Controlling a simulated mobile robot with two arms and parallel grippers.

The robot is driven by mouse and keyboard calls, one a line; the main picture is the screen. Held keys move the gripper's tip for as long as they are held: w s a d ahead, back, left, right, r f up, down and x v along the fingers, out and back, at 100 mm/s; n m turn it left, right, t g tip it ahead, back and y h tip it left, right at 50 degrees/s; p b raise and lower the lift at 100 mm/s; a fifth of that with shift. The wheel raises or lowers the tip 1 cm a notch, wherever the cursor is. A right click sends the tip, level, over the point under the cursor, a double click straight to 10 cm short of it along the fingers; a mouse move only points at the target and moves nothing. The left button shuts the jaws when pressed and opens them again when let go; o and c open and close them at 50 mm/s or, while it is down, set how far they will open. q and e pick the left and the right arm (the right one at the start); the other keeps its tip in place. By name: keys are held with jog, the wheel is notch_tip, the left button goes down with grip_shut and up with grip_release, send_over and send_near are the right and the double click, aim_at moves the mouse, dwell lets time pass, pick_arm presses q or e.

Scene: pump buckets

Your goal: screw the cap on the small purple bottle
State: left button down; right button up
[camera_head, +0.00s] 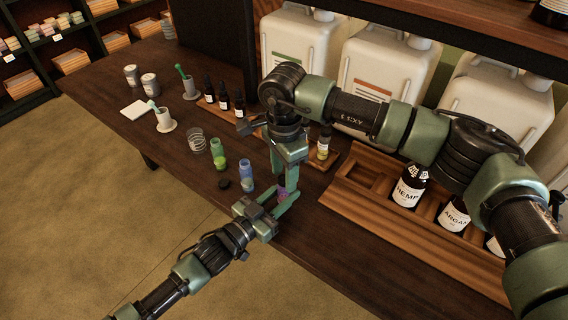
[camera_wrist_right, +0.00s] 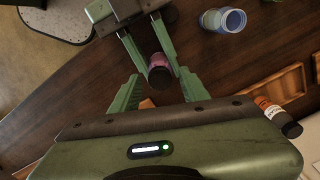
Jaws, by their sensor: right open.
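The small purple bottle (camera_head: 283,193) stands between the fingers of my left gripper (camera_head: 280,201), near the table's front edge. In the right wrist view, the purple bottle (camera_wrist_right: 158,62) shows between the left gripper's two green fingers, which appear closed on its sides. Its near end looks dark, like a black cap; whether that is seated cannot be told. My right gripper (camera_head: 286,177) points down just above the bottle. In the right wrist view, its fingers (camera_wrist_right: 160,78) are spread apart around the bottle's dark top, with gaps on both sides.
A blue bottle (camera_head: 246,176) and a green bottle (camera_head: 217,155) stand left of the grippers. A loose black cap (camera_head: 223,184) lies beside them. A yellow-labelled bottle (camera_head: 323,146) stands behind. A wooden rack (camera_head: 420,235) with dark bottles fills the right side.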

grip_shut()
dwell(0.3)
jog(key=m, duration=0.6)
jog(key=shift+m, duration=0.4)
jog(key=m, duration=0.4)
jog(key=shift+f, duration=0.1)
jog(key=m, duration=0.3)
jog(key=shift+m, duration=0.4)
jog(key=shift+o, duration=0.2)
grip_release()
